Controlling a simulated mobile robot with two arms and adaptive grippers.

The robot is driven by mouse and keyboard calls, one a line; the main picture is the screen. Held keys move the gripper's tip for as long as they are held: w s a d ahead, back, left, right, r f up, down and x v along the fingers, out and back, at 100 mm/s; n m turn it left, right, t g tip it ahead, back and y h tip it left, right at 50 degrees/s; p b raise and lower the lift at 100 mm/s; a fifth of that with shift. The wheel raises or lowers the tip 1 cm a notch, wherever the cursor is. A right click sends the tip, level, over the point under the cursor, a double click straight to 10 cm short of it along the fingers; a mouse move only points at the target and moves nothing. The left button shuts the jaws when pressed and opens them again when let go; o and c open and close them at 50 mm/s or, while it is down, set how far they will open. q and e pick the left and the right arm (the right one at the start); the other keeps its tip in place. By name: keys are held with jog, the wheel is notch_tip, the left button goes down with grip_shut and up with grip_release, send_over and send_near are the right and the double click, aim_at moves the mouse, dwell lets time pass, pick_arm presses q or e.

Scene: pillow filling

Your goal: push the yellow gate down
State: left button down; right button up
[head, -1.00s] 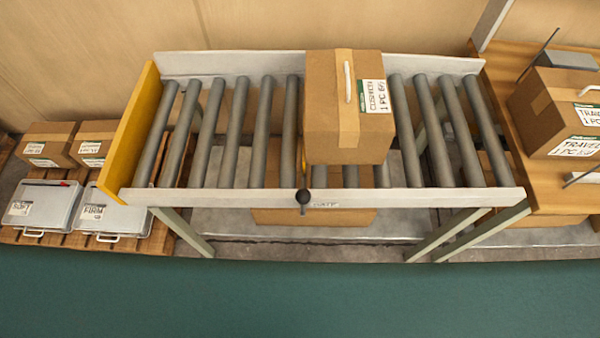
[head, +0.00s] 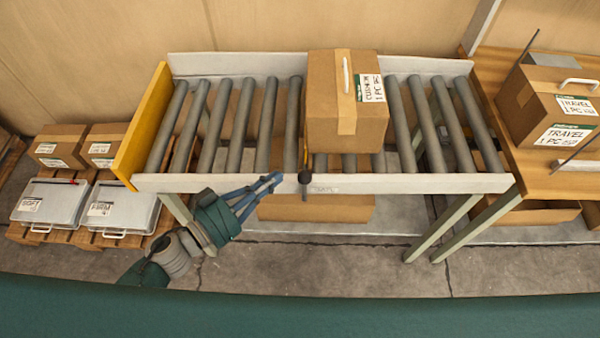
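The yellow gate shows only as a thin yellow strip (head: 306,150) at the left side of the cardboard box (head: 364,115) on the roller conveyor. A lever with a black knob (head: 304,177) stands at the conveyor's front rail below that strip. The box hides most of the gate. My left gripper (head: 276,180) is at the front rail, just left of the knob and apart from it in the picture. Its blue fingers come together at the tips and hold nothing visible. My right gripper is not in view.
A yellow end board (head: 143,125) closes the conveyor's left end. Grey cases (head: 50,201) and small boxes (head: 58,146) sit on a pallet at the left. A wooden table (head: 555,184) with a travel box (head: 550,105) adjoins the right end. Rollers left of the box are clear.

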pick_arm(q)
jog(key=p, duration=0.2)
send_over(300, 176)
jog(key=x, duration=0.2)
jog(key=shift+r, duration=0.25)
jog(key=f, duration=0.2)
jog(key=f+b, duration=0.1)
jog(key=shift+s+a, duration=0.4)
jog(key=shift+s+a+f, duration=0.3)
jog(key=shift+s+f, duration=0.05)
jog(key=shift+f, duration=0.1)
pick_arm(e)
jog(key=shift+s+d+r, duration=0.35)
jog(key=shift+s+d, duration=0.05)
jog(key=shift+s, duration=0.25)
